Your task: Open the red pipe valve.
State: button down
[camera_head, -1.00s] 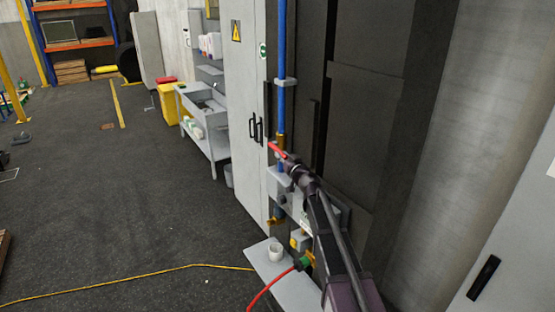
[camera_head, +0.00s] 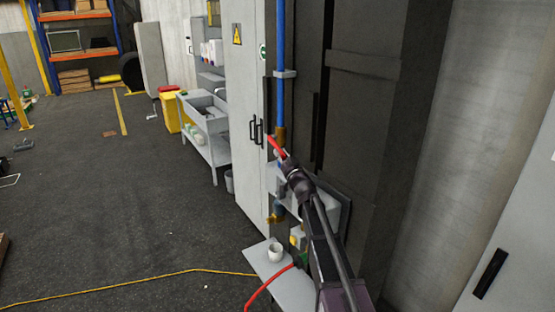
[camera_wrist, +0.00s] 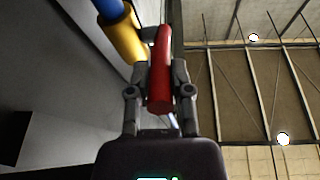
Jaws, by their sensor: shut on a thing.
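The red valve handle (camera_head: 276,146) sits at the brass valve body (camera_head: 279,134) on the vertical blue pipe (camera_head: 280,100). In the head view the handle slants down to the right from the valve. My gripper (camera_head: 287,160) is at its lower free end. In the wrist view the red handle (camera_wrist: 160,75) lies between the two fingers of my gripper (camera_wrist: 157,85), which is shut on it. The brass fitting (camera_wrist: 122,35) and blue pipe (camera_wrist: 108,8) show at the upper left there. My gripper hides part of the handle's end in the head view.
A grey cabinet (camera_head: 246,90) stands just left of the pipe. Below my arm are a small shelf (camera_head: 262,262) with a white cup (camera_head: 275,252) and a red hose (camera_head: 268,283). A yellow cable (camera_head: 130,284) crosses the floor. The floor at left is mostly clear.

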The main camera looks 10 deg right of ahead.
jog(key=shift+w+a+f+t+y+b, duration=0.1)
jog(key=shift+a+f+t+y+b, duration=0.1)
jog(key=shift+f+t+y+b, duration=0.3)
jog(key=shift+r, duration=0.25)
jog(key=shift+d+h, duration=0.1)
jog(key=shift+h, duration=0.2)
jog(key=c, duration=0.5)
grip_release()
jog(key=shift+c, duration=0.2)
